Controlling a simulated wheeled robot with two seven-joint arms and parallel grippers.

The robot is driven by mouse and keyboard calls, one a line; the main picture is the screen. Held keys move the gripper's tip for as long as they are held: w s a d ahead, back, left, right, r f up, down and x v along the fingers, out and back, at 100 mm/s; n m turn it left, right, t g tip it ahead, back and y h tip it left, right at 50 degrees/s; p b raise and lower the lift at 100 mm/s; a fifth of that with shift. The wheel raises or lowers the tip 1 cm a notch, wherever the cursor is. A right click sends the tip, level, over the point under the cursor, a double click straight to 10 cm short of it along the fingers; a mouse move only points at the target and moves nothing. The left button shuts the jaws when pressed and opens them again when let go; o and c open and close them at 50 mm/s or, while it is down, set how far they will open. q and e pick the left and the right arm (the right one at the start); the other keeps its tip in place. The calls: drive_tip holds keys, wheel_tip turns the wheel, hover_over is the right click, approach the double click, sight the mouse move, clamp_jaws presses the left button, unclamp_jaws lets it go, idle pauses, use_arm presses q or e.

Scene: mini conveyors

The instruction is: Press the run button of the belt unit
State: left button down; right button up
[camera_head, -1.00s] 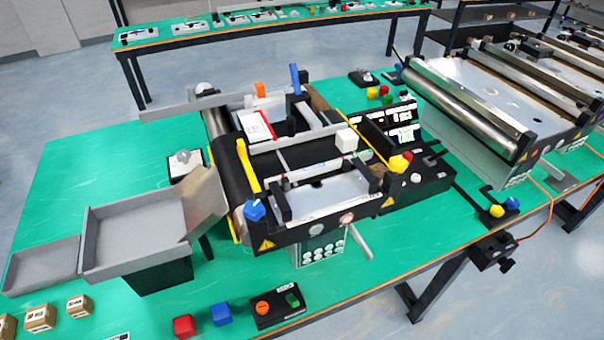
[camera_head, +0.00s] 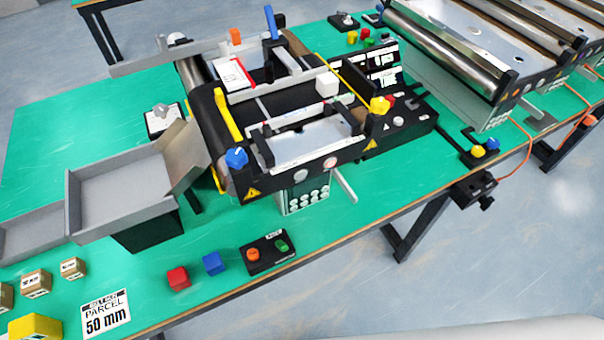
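The belt unit (camera_head: 307,150) stands mid-table, with a dark belt, grey side rails and a blue knob (camera_head: 236,158) at its front left corner. A small black button box (camera_head: 268,263) lies on the green table in front of it. The box carries a green button (camera_head: 282,245) on its right and an orange-red button (camera_head: 253,254) on its left. Their lettering is too small to read, so I cannot tell for certain which is the run button. Neither of my grippers is in view.
A red cube (camera_head: 178,278) and a blue cube (camera_head: 213,263) sit left of the button box. A grey tray (camera_head: 70,205), several small cartons, a yellow block (camera_head: 36,327) and a "PARCEL 50 mm" card (camera_head: 107,314) are further left. Table is clear right of the box.

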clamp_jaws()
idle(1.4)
